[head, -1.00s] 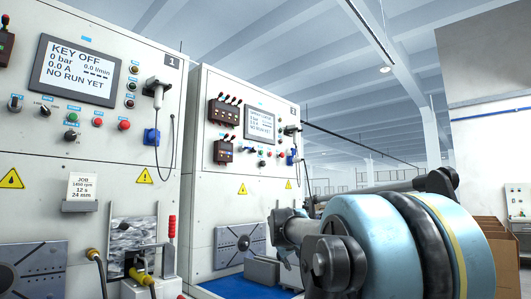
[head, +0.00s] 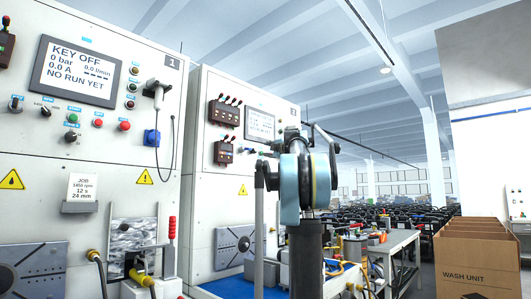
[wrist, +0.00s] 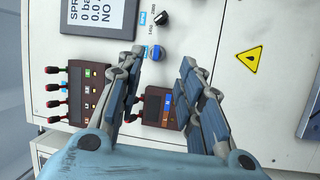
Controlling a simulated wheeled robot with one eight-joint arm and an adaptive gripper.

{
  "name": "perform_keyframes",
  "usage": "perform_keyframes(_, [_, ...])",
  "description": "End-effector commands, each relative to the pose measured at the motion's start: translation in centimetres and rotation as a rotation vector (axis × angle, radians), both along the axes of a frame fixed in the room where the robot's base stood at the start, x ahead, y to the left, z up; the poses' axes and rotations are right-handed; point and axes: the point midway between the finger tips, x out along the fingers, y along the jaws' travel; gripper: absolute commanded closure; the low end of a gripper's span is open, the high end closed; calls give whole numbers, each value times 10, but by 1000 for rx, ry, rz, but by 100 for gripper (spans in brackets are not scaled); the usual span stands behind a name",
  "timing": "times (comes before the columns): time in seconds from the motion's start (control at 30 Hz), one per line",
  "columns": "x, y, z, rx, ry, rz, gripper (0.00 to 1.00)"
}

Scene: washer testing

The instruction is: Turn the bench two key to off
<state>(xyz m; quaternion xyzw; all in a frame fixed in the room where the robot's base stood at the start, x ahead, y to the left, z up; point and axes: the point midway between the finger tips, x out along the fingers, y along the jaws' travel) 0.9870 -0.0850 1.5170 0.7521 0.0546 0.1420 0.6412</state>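The bench two panel (head: 212,185) stands behind and right of bench one in the head view. The wrist view shows this panel turned sideways. A small blue-rimmed switch (wrist: 152,52), apparently the key, lies between and just beyond my fingertips; its exact position is unclear. A black knob (wrist: 162,18) is above it in that view. My gripper (wrist: 160,63) is open and empty, its fingers to either side of the switch. I cannot tell whether they touch the panel. In the head view my arm and gripper (head: 263,152) cover part of the control row.
Two lever boxes (wrist: 85,92) (wrist: 158,108) project from the panel close to my fingers. Bench two's screen (head: 260,125) is above the controls. Bench one (head: 110,55) is at left. Cardboard boxes (head: 480,262) and a cluttered table (head: 395,242) are at right.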

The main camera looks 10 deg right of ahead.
Motion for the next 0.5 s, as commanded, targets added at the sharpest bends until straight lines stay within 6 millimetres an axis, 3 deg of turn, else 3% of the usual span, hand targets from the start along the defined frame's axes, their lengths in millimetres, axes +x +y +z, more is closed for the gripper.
perform_keyframes(0.2, [11,12,11,-107,-4,120,66])
perform_keyframes(0.5, [30,23,14,-123,-4,144,66])
